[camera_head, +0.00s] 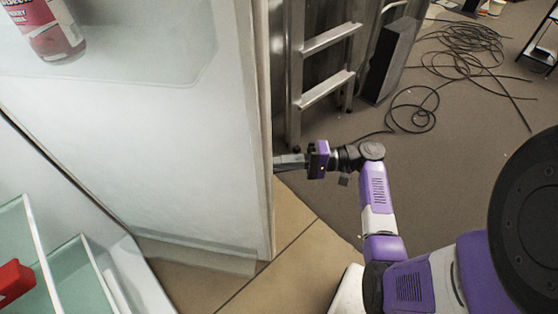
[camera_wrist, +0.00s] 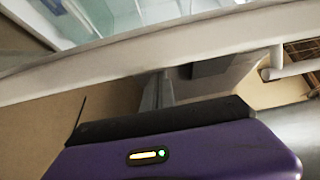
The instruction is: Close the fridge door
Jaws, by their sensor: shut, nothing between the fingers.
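The fridge door (camera_head: 150,150) stands open in the head view, with its pale inner face towards me and its free edge running down the middle. The fridge's inside, with glass shelves (camera_head: 72,262), shows at the lower left. My gripper (camera_head: 281,161) is shut and empty at the right of the door's free edge, its tips at the edge. I cannot tell whether they touch it. In the wrist view, the door edge (camera_wrist: 150,48) crosses as a pale band just beyond my gripper's grey fingers (camera_wrist: 158,90).
A red bottle (camera_head: 52,30) stands on the door's inner side. A red item (camera_head: 14,282) is in the fridge. A metal ladder (camera_head: 322,62) stands behind the door, beside a dark grey box (camera_head: 391,60). Black cable (camera_head: 462,48) lies coiled on the floor. Brown floor (camera_head: 445,125) right of my arm is mostly clear.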

